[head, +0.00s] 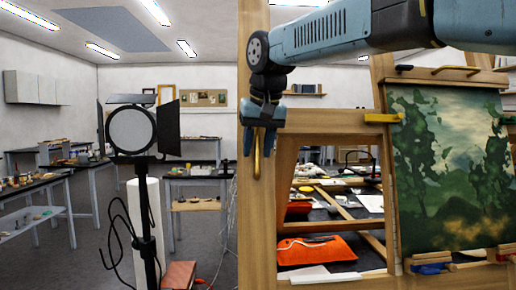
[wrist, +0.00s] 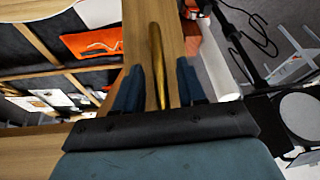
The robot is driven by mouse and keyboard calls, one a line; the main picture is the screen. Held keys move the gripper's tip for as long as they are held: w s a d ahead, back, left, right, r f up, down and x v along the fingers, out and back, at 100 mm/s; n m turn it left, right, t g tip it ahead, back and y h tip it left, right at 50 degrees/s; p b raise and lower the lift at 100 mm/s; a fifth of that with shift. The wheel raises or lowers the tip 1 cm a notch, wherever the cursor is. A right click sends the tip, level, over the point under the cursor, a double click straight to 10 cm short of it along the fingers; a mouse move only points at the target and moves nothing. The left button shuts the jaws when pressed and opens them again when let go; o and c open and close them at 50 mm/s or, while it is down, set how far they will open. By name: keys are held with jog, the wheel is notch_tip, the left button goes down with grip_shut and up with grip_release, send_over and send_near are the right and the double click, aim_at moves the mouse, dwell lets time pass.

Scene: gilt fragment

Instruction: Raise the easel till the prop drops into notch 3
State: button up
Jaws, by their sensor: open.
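The wooden easel frame (head: 340,122) fills the right half of the head view and carries a green landscape painting (head: 440,170). A brass bar (head: 257,168) stands along the frame's left upright. My gripper (head: 257,145) points down at this upright, fingers spread. In the wrist view my gripper (wrist: 159,78) is open, with the brass bar (wrist: 156,50) running between its two dark blue fingers and a gap visible on each side. The prop and its notches cannot be made out in either view.
A studio lamp (head: 131,130) on a stand with loose cables is left of the easel, beside a white roll (head: 146,230). Behind the frame is a dark bench with an orange pouch (head: 316,249). Floor at left is open.

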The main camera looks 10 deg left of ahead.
jog(key=shift+w+f, duration=0.1)
jog(key=shift+f, duration=0.15)
jog(key=shift+c, duration=0.2)
grip_shut()
dwell(0.4)
